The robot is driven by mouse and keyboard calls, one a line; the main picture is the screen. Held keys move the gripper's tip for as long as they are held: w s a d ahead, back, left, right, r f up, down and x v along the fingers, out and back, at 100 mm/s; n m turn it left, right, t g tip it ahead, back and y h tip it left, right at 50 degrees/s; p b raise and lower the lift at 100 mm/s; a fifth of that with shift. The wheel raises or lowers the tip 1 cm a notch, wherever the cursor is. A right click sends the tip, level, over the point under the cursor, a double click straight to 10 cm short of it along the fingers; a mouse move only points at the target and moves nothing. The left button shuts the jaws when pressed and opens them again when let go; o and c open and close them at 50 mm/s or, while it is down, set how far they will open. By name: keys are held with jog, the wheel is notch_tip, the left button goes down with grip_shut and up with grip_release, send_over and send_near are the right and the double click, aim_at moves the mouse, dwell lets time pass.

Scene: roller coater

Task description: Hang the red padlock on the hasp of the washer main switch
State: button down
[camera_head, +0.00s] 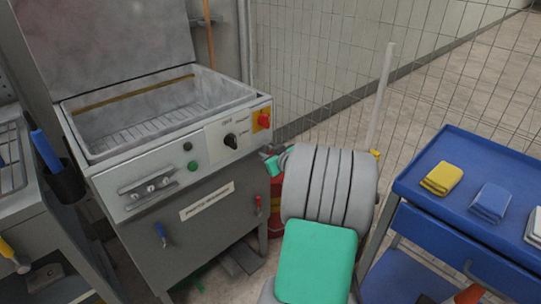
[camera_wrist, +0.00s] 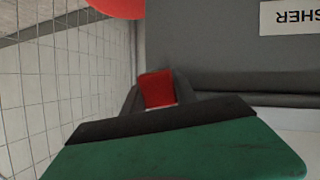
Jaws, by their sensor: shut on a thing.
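The red padlock (camera_wrist: 157,88) shows in the wrist view as a small red block between the dark fingers of my gripper (camera_wrist: 158,92). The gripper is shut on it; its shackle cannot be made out. The washer main switch (camera_head: 263,119) is a red knob on a yellow plate at the right end of the washer's front panel. Its hasp is too small to tell. In the head view my arm hides most of the gripper and the padlock. The wrist view shows the washer's dark front and part of its label (camera_wrist: 297,17), upside down, so the gripper is near the front.
The washer (camera_head: 175,150) stands open-lidded at left, with blue and red handles on its lower front. A wire mesh fence (camera_head: 320,60) runs behind. A blue cart (camera_head: 440,215) with folded cloths stands at right. A grey bench (camera_head: 45,215) is at far left.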

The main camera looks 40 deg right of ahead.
dwell(0.4)
jog(key=c, duration=0.9)
grip_release()
jog(key=shift+s+r, duration=0.1)
